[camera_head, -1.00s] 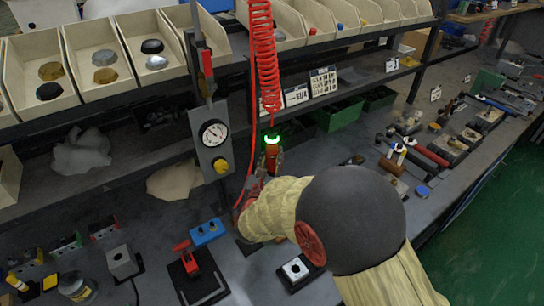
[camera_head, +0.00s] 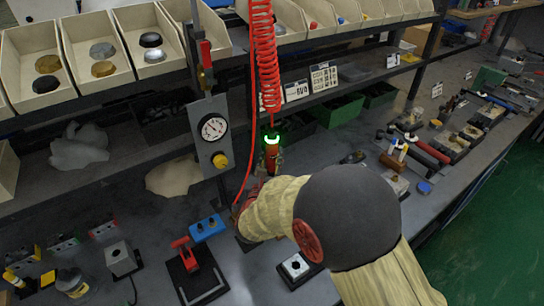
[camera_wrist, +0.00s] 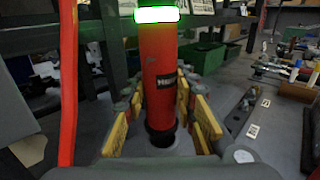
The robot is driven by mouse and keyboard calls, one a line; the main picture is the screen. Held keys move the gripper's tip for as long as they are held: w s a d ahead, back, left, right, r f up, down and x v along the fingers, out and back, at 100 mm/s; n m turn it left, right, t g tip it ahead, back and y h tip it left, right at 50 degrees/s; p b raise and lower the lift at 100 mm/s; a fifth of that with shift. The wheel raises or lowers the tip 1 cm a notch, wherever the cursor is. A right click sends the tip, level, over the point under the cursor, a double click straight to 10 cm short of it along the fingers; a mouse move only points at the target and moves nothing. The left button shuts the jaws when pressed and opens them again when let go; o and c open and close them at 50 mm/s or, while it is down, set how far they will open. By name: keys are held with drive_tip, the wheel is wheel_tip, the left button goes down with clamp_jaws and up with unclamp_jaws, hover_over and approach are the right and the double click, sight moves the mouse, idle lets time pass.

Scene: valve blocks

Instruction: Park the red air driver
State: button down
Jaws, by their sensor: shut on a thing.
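The red air driver (camera_head: 271,158) is upright, with a glowing green ring near its top. It hangs below a red coiled hose (camera_head: 264,60) in the head view. In the wrist view the driver (camera_wrist: 160,70) stands between the yellow-padded fingers of my gripper (camera_wrist: 158,100), which is shut on it. Its dark lower end shows low between the fingers. In the head view my gripper (camera_head: 270,168) is partly hidden behind my arm. I cannot make out a parking place for the driver.
A gauge panel (camera_head: 210,143) on a post stands left of the driver. A blue block (camera_head: 207,229) and a red clamp (camera_head: 186,257) sit on the bench. Shelf bins (camera_head: 93,65) are behind. Tools and parts crowd the bench at right.

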drive_tip(key=shift+f+b, duration=0.8)
drive_tip(key=shift+f, duration=0.3)
idle(0.3)
drive_tip(key=c, duration=1.8)
unclamp_jaws()
drive_tip(key=o, duration=0.5)
drive_tip(key=shift+f, duration=0.1)
drive_tip(key=shift+c, duration=0.2)
drive_tip(key=shift+f, duration=0.15)
drive_tip(key=s+a, duration=0.2)
drive_tip(key=s, duration=0.9)
drive_tip(key=shift+s+a, duration=0.15)
drive_tip(key=shift+s, duration=0.25)
